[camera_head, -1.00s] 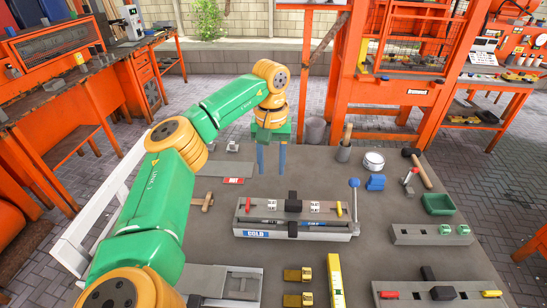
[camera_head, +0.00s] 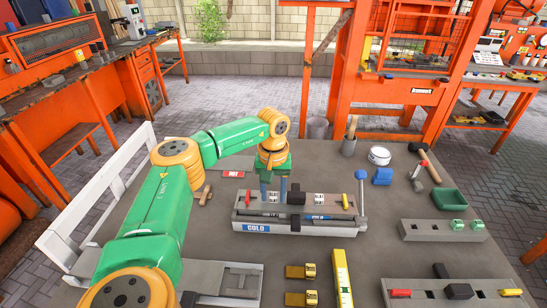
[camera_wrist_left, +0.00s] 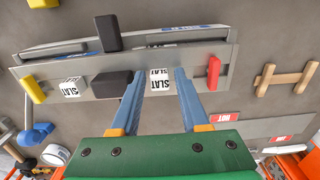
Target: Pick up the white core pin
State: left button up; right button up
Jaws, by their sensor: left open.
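A grey mould (camera_head: 310,228) marked COLD lies on the table in the head view. On its rear bar sit two white blocks, the left one (camera_head: 273,198) near a red handle (camera_head: 254,201), the right one (camera_head: 319,199) near a yellow handle (camera_head: 345,202). In the left wrist view they read SLAT, one (camera_wrist_left: 159,82) near the red handle, the other (camera_wrist_left: 70,88) near the yellow one. No white part is labelled core pin. My left gripper (camera_head: 274,197) is open, pointing down, its blue fingers (camera_wrist_left: 158,72) on either side of the SLAT block by the red handle. Contact cannot be told.
A black block (camera_head: 296,195) stands right beside the left fingers. A blue-knobbed lever (camera_head: 361,176) rises at the mould's right end. Yellow parts (camera_head: 301,271) lie in front.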

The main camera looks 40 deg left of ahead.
pick_arm(q)
jog(key=shift+f, duration=0.15)
grip_shut()
